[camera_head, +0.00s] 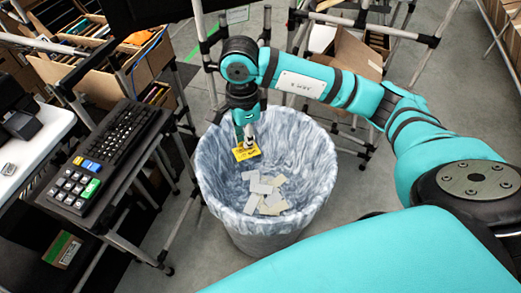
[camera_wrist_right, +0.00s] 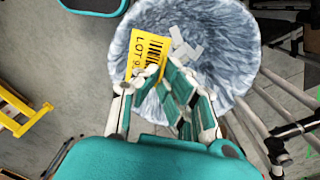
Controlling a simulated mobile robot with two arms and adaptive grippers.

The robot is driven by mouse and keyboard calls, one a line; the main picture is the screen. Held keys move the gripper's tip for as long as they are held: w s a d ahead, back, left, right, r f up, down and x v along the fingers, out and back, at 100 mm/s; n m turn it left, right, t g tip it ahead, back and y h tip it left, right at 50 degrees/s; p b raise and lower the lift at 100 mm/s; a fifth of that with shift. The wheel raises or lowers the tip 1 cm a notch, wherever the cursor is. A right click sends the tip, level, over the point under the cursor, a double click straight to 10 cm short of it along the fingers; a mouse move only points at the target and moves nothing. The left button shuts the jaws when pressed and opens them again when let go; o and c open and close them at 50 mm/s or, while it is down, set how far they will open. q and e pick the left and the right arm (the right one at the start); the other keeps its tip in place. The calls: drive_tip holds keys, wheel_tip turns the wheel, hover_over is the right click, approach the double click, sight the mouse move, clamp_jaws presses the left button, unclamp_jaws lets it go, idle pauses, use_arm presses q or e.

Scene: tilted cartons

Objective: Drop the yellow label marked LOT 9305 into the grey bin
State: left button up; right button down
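The yellow label (camera_head: 246,151) is held by my right gripper (camera_head: 245,136) above the grey bin (camera_head: 212,180), inside its rim outline in the head view. In the right wrist view the label (camera_wrist_right: 150,50) shows a barcode and the letters LOT, with the number partly hidden by a finger. My right gripper (camera_wrist_right: 152,80) is shut on the label's edge. The bin (camera_wrist_right: 225,40) has a marbled grey lining and lies below the label. Several pale paper slips (camera_head: 265,192) lie at its bottom. My left gripper is not in view.
A dark stand with a keyboard (camera_head: 124,130) and a keypad (camera_head: 75,190) is left of the bin. Tilted cartons (camera_head: 140,65) stand at upper left. A metal-tube rack with a carton (camera_head: 350,55) stands behind the bin. Grey floor is open at right.

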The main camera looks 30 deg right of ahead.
drive_tip(key=w+d+f+n+b, duration=0.2)
drive_tip(key=d+f+n+b, duration=0.1)
drive_tip(key=f+n, duration=0.5)
drive_tip(key=w+d+f+n+b, duration=0.2)
drive_tip(key=d+f+n+b, duration=0.2)
drive_tip(key=f+n, duration=0.4)
drive_tip(key=w+d+f+n+b, duration=0.3)
drive_tip(key=f+n, duration=0.5)
drive_tip(key=n, duration=0.3)
drive_tip(key=shift+d+n+t, duration=0.3)
drive_tip(key=shift+d+n, duration=0.1)
drive_tip(key=c, duration=1.4)
unclamp_jaws()
